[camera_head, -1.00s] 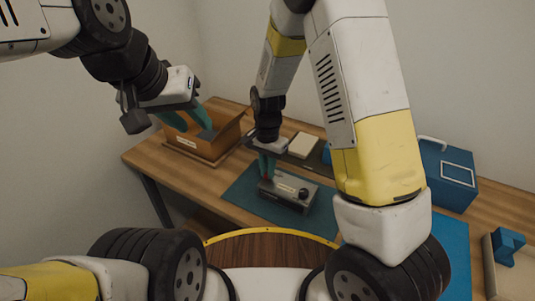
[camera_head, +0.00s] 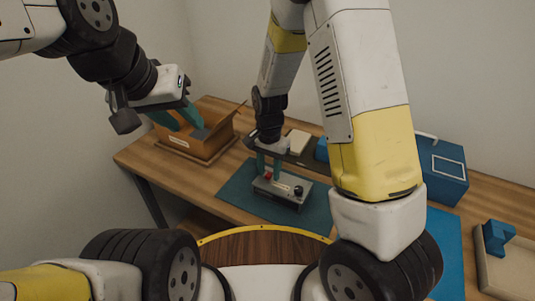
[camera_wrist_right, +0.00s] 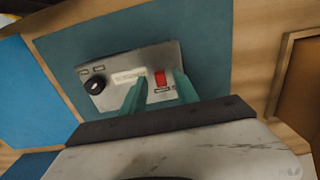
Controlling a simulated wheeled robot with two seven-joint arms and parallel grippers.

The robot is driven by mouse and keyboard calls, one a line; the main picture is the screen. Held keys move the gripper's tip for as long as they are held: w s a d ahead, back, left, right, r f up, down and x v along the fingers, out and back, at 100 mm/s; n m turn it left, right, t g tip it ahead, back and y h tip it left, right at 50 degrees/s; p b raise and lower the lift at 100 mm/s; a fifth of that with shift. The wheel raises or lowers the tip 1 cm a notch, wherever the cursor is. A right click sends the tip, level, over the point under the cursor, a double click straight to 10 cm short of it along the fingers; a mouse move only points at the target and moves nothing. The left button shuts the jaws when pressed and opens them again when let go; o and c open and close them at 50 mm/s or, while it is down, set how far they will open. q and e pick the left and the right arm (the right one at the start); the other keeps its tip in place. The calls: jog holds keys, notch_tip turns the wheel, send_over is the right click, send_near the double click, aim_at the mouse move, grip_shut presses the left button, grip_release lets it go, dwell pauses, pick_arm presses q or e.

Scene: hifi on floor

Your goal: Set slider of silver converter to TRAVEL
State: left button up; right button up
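The silver converter (camera_head: 291,194) lies on a dark teal mat (camera_head: 239,187) on the wooden table. It has a black round knob and a red slider (camera_wrist_right: 160,78), which also shows in the head view (camera_head: 268,176). My right gripper (camera_wrist_right: 160,83) is over the slider end of the converter. Its two teal fingers stand apart, one on each side of the red slider, with gaps visible. Label text is too small to read. My left gripper (camera_head: 188,123) is open and empty, in front of the open cardboard box in the head view.
A blue case (camera_head: 440,174) with a pale handle is on the right, with a light tray (camera_head: 508,270) holding a blue block nearby.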

notch_tip(320, 180, up, 7)
jog(key=shift+r, duration=0.35)
notch_tip(320, 180, up, 13)
jog(key=n+t+y, duration=0.2)
jog(key=n, duration=0.1)
send_over(269, 174)
jog(key=s+d, duration=0.5)
jog(key=d, duration=0.1)
jog(key=s+d+r+n+t, duration=0.1)
jog(key=s+d+r+t, duration=0.1)
jog(key=s+r, duration=0.2)
jog(key=s+d+r+n+t, duration=0.2)
jog(key=s+d+r, duration=0.1)
jog(key=s, duration=0.4)
jog(key=shift+d+r+n, duration=0.3)
jog(key=shift+d+r, duration=0.05)
